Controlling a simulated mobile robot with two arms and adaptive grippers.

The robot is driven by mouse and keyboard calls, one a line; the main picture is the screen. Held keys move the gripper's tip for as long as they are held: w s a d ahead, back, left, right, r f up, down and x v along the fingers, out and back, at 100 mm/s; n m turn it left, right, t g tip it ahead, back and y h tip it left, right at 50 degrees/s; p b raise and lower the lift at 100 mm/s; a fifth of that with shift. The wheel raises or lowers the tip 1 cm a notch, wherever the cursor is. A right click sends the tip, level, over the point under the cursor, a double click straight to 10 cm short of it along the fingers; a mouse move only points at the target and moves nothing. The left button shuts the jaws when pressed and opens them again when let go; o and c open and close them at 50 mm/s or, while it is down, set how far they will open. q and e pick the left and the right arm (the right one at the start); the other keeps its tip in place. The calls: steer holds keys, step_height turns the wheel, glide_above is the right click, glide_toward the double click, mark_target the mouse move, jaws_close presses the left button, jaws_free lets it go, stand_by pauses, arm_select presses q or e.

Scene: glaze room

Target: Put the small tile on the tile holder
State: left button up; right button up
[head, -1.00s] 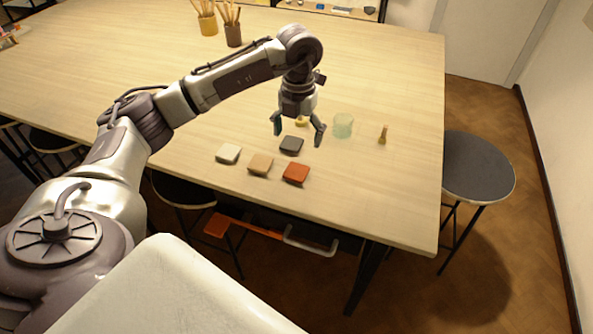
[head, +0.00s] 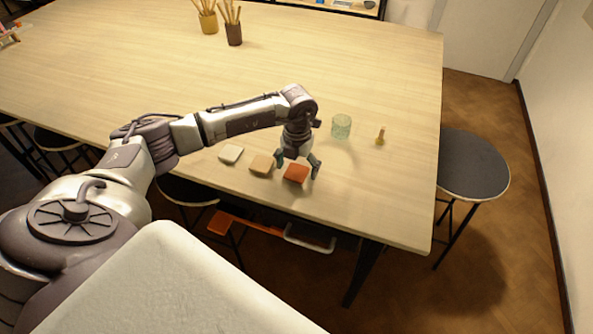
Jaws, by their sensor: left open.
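Three small square tiles lie in a row near the table's front edge in the head view: a white tile (head: 231,154), a tan tile (head: 262,164) and an orange-red tile (head: 296,174). I cannot tell by size which is the small tile. My left gripper (head: 297,168) points down with its fingers apart, one to each side of the orange-red tile. Whether the fingers touch it or hover above it is unclear. A dark tile and a yellow object seen earlier are hidden behind the gripper. No tile holder can be made out for certain. My right gripper is out of view.
A pale green glass (head: 341,126) and a small wooden-coloured tool (head: 380,136) stand right of the gripper. Two pots of sticks (head: 208,22) stand at the back left. The wooden table (head: 150,75) is largely clear. A stool (head: 472,165) stands at its right.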

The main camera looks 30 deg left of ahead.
arm_select(q)
steer(key=shift+c, duration=0.2)
steer(key=c, duration=1.3)
steer(key=shift+r, duration=0.1)
steer(key=shift+c, duration=0.3)
